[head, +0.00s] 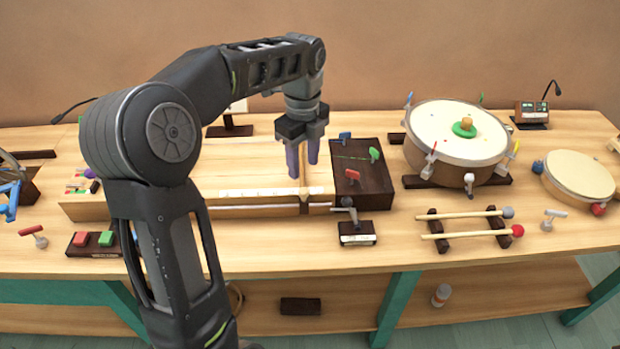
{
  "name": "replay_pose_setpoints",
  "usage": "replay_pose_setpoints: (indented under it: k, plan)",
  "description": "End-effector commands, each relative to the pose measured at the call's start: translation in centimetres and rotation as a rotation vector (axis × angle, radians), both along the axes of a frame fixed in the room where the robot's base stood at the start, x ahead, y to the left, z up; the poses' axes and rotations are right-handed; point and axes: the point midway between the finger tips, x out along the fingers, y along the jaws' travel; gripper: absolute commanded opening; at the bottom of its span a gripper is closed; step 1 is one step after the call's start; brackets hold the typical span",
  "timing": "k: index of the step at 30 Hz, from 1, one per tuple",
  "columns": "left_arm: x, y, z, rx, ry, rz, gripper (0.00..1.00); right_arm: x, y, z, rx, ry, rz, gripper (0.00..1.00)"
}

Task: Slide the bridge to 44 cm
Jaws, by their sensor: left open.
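A long pale wooden sounding box (235,180) lies on the bench, with a marked strip and a metal rod along its front edge. The bridge (304,197) looks like a thin upright wooden piece across the box near its right end; its upper part is partly hidden by my fingers. My left gripper (303,170) points down over the bridge, its two purple-grey fingers apart. One finger is on each side of the bridge; I cannot tell whether they touch it. The scale marks are too small to read. My right gripper is not in view.
A dark block with coloured pegs (362,185) adjoins the box's right end. A small black stand with a lever (357,232) is just in front. A large drum (457,135), two mallets on a rack (465,226) and a small drum (579,178) stand to the right. Red and green buttons (94,240) are front left.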

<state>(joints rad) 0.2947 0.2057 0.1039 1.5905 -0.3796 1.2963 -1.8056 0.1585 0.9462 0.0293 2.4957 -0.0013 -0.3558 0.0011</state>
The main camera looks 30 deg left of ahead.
Motion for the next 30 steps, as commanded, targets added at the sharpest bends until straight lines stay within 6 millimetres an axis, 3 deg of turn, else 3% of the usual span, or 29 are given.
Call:
replay_pose_setpoints:
  k: [8,21,30]
  plan:
    - [0.0,0.0,-0.5,0.000,0.001,0.000,0.45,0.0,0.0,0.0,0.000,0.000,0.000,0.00]
    - [0.0,0.0,-6.4,-0.001,0.002,0.001,0.45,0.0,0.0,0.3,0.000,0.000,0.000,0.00]
    - [0.0,0.0,-7.9,-0.001,0.000,0.001,0.45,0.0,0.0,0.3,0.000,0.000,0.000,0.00]
